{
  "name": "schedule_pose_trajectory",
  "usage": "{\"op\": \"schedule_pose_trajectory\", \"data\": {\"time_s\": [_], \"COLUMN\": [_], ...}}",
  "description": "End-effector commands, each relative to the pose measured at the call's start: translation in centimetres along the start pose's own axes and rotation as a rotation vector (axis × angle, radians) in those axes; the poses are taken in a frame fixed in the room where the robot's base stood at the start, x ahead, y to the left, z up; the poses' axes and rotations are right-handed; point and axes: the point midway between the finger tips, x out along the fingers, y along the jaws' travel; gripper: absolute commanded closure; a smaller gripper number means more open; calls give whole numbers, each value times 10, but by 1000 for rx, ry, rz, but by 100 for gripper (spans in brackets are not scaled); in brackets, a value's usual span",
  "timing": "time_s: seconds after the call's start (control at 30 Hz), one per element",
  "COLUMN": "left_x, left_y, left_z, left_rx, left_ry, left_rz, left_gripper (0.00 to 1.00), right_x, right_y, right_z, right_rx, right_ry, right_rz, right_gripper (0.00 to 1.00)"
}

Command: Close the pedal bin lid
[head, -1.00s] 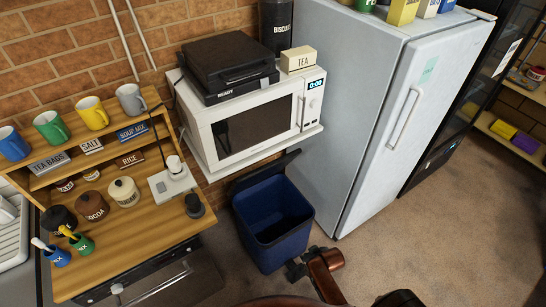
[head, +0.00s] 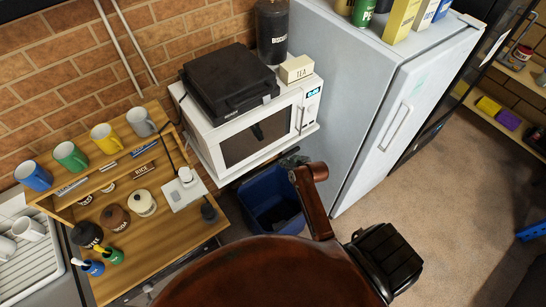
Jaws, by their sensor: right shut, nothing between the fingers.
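The blue pedal bin (head: 263,190) stands on the floor between the microwave shelf and the fridge, partly hidden by my brown arm. Its dark lid (head: 261,172) is raised at the back of the bin, under the microwave, and the blue inside shows. My right gripper (head: 291,160) is shut and empty, at the back of the bin near the lid's right end. Whether it touches the lid I cannot tell. My left gripper is out of view.
The white microwave (head: 258,140) overhangs the back of the bin. The white fridge (head: 350,110) stands close on the right. A wooden counter unit (head: 180,230) with mugs and canisters is on the left. Carpet (head: 440,190) at the right is free.

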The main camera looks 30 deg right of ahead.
Motion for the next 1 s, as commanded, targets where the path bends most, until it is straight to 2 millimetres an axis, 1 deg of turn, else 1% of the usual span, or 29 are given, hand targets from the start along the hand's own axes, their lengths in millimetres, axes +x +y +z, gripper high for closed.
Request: {"op": "schedule_pose_trajectory", "data": {"time_s": [0.3, 0.4, 0.5, 0.7, 0.97, 1.0], "left_x": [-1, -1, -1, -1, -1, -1], "left_y": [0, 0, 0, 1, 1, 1], "left_z": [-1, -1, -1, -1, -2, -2], "left_rx": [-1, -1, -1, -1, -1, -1], "left_ry": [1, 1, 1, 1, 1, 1], "left_rz": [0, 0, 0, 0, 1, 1], "left_gripper": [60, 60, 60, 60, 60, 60], "right_x": [54, 68, 78, 87, 88, 88], "right_y": [3, 3, 3, 2, 2, -2], "right_z": [3, 3, 2, 2, 2, 2], "right_rx": [7, 5, 4, 2, 2, 2], "right_ry": [-2, -2, -1, -1, -1, 0], "right_rz": [4, 4, 4, 4, 3, 2], "right_gripper": [100, 100, 100, 100, 100, 100]}}
